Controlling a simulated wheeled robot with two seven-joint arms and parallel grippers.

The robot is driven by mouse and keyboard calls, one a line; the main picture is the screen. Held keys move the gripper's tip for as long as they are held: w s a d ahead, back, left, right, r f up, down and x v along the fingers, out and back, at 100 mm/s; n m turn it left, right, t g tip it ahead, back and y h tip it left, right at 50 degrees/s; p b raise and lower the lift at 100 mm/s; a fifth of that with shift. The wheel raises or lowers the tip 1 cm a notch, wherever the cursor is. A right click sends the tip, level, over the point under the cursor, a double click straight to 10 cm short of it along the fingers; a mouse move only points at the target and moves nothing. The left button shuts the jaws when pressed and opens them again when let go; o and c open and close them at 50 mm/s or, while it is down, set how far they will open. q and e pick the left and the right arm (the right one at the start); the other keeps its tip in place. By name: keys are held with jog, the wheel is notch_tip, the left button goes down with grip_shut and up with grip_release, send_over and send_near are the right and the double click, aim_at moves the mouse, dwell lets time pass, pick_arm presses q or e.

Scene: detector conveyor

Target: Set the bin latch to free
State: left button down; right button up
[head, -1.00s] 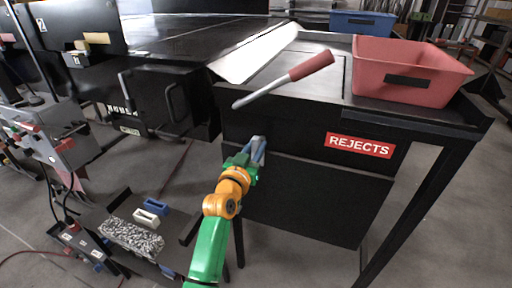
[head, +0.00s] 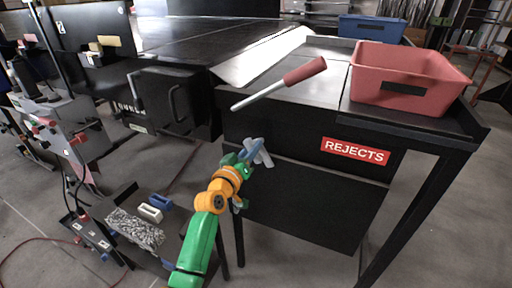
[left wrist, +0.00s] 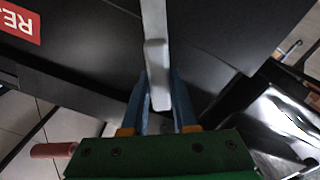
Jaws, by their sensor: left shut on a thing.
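The bin latch (head: 265,159) is a light grey bar on the dark front of the reject bin, left of the red REJECTS label (head: 355,151). In the head view its free part slants down to the right. My left gripper (head: 252,150) is on it, its blue fingers closed around the bar. In the left wrist view the grey latch (left wrist: 154,45) runs from the top edge down between the fingers of my left gripper (left wrist: 160,85). The fingers partly cover the latch in the head view. My right gripper is not in view.
A lever with a red grip (head: 305,70) sticks out above the bin front. A red tub (head: 408,66) stands on the right of the table top. A low black stand with small blocks (head: 150,212) is at the lower left.

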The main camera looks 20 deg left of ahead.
pick_arm(q)
jog(key=n+p, duration=0.1)
jog(key=n, duration=0.4)
jog(key=shift+a+f+n, duration=0.1)
jog(key=shift+n, duration=0.2)
jog(key=n, duration=0.3)
jog(key=n+p, duration=0.1)
jog(key=n, duration=0.1)
jog(key=shift+a+f+n, duration=0.1)
jog(key=shift+f+n, duration=0.1)
jog(key=shift+n, duration=0.5)
jog(key=c, duration=0.7)
grip_release()
jog(key=shift+w, duration=0.1)
